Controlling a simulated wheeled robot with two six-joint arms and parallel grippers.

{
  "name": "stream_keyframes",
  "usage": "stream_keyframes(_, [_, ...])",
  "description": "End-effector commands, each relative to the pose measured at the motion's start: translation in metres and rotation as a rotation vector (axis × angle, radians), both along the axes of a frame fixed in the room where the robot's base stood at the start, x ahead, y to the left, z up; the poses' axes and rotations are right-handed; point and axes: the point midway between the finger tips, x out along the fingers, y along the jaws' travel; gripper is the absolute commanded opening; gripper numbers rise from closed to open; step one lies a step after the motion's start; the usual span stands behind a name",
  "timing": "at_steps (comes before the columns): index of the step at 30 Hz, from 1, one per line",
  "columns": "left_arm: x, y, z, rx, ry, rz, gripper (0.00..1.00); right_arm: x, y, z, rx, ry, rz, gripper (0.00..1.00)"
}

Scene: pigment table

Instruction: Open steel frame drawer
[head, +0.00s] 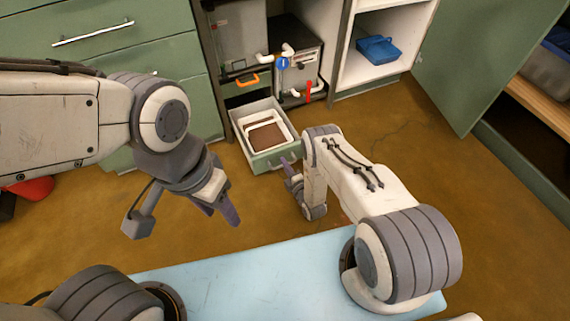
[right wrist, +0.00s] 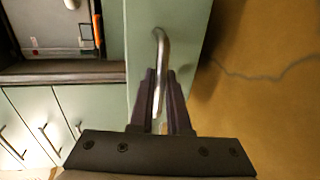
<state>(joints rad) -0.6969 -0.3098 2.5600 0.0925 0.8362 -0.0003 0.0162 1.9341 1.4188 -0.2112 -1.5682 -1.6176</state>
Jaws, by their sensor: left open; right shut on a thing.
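A drawer (head: 237,117) with a green front stands pulled out of the steel frame in the head view. A white tray-like frame with a brown inside (head: 267,137) lies in it. My right gripper (head: 293,173) is at the drawer front. In the right wrist view its fingers (right wrist: 160,85) are shut on the curved metal handle (right wrist: 162,45) of the green drawer front (right wrist: 185,20). My left gripper (head: 222,212) is open and empty, above the floor left of the drawer, not touching anything.
A light blue surface (head: 250,270) lies in front of me. A blue container (head: 378,50) sits in a white cabinet at the back. An open green door (head: 480,60) stands at the right. Brown floor (head: 400,140) is clear between.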

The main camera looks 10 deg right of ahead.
Motion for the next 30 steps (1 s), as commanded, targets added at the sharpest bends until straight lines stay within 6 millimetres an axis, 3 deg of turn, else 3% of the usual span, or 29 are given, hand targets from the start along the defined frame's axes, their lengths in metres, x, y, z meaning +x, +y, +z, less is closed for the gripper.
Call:
stream_keyframes(1, [0.0, 0.0, 0.0, 0.0, 0.0, 0.0, 0.5, 0.0, -0.002, -0.001, -0.001, 0.002, -0.005, 0.0])
stream_keyframes(2, [0.0, 0.0, 0.0, 0.0, 0.0, 0.0, 0.5, 0.0, -0.002, -0.001, -0.001, 0.002, -0.005, 0.22])
stream_keyframes(3, [0.0, 0.0, 0.0, 0.0, 0.0, 0.0, 0.5, 0.0, -0.002, -0.001, -0.002, 0.003, -0.006, 0.38])
stream_keyframes(4, [0.0, 0.0, 0.0, 0.0, 0.0, 0.0, 0.5, 0.0, -0.002, -0.001, -0.002, 0.002, -0.006, 0.45])
stream_keyframes(16, [0.0, 0.0, 0.005, 0.0, 0.0, 0.0, 0.5, -0.006, -0.002, 0.002, -0.001, 0.003, -0.005, 0.45])
stream_keyframes(30, [0.0, 0.0, 0.048, 0.0, 0.0, 0.0, 0.5, -0.086, -0.019, 0.021, -0.001, 0.005, -0.008, 0.45])
